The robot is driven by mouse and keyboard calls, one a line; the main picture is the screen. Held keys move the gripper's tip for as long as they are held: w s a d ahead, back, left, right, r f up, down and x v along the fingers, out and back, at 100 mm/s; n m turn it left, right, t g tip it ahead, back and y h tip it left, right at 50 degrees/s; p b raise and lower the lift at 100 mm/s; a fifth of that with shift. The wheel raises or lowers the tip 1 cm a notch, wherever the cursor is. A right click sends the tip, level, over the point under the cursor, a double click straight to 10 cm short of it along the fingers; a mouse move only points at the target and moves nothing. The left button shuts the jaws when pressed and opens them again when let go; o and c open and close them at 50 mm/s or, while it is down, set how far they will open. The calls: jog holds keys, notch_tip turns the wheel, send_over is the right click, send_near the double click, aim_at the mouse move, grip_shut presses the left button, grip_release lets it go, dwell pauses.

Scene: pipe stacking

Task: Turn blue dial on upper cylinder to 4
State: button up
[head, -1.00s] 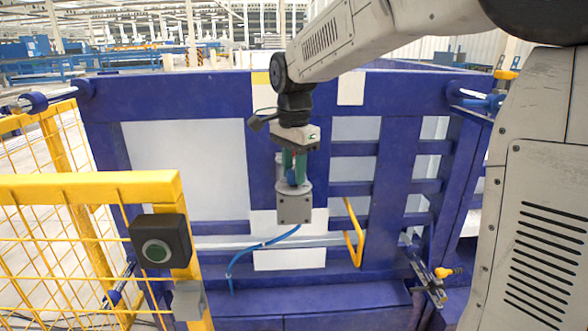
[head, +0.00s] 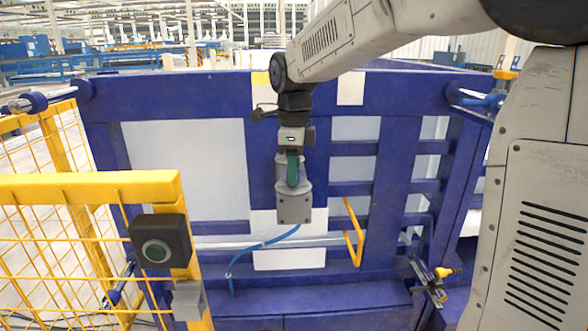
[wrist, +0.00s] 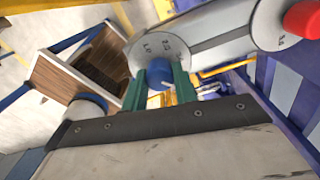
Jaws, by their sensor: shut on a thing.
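The blue dial (wrist: 160,73) sits on a round pale face (wrist: 146,49) with dark printed marks, at the end of a grey cylinder. The marks are too small to read surely, so I cannot tell the dial's setting. My gripper (wrist: 159,90) has its green fingers on either side of the dial, shut on it. In the head view my gripper (head: 293,170) points down onto the grey cylinder assembly (head: 293,207) in front of the blue frame, and its fingers largely hide the dial. A red dial (wrist: 303,18) sits on another round face at the upper right of the wrist view.
The blue frame (head: 180,97) with white panels stands behind the cylinder. A blue hose (head: 255,246) hangs below. A yellow handle (head: 353,235) is to the right.

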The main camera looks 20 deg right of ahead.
jog(key=shift+r+m, duration=0.1)
jog(key=shift+m, duration=0.3)
jog(key=o, duration=1)
notch_tip(320, 180, up, 8)
jog(key=shift+f, duration=0.15)
